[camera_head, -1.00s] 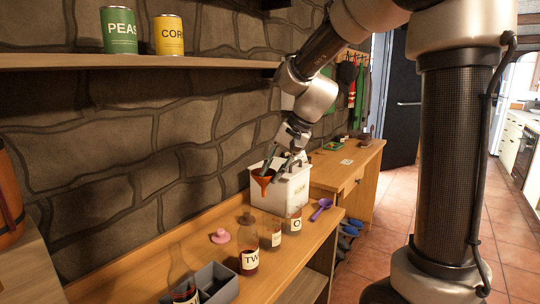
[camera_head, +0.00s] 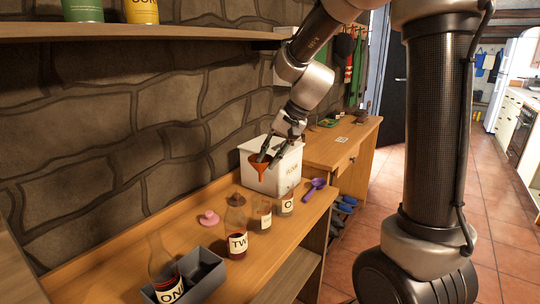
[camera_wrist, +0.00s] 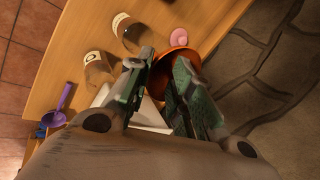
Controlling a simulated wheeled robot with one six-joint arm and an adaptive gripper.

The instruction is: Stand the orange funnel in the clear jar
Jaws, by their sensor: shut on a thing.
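The orange funnel (camera_head: 259,170) is held in the air by my gripper (camera_head: 268,155), in front of a white bin, its spout pointing down. In the wrist view the funnel (camera_wrist: 180,66) shows at the fingertips of my gripper (camera_wrist: 160,62), which is shut on its rim; the fingers hide part of it. Two clear glass jars stand upright on the bench: one jar (camera_head: 262,214) and, to its right, another jar (camera_head: 286,204) with a label starting "O". I cannot tell which is the task's jar. The funnel is apart from both and higher.
The white bin (camera_head: 288,176) stands behind the jars. A bottle labelled "TW" (camera_head: 236,230), a bottle labelled "ON" (camera_head: 164,262) and a grey box (camera_head: 207,277) are nearer. A pink item (camera_head: 208,218) and a purple scoop (camera_head: 313,188) lie on the wooden bench (camera_head: 287,235).

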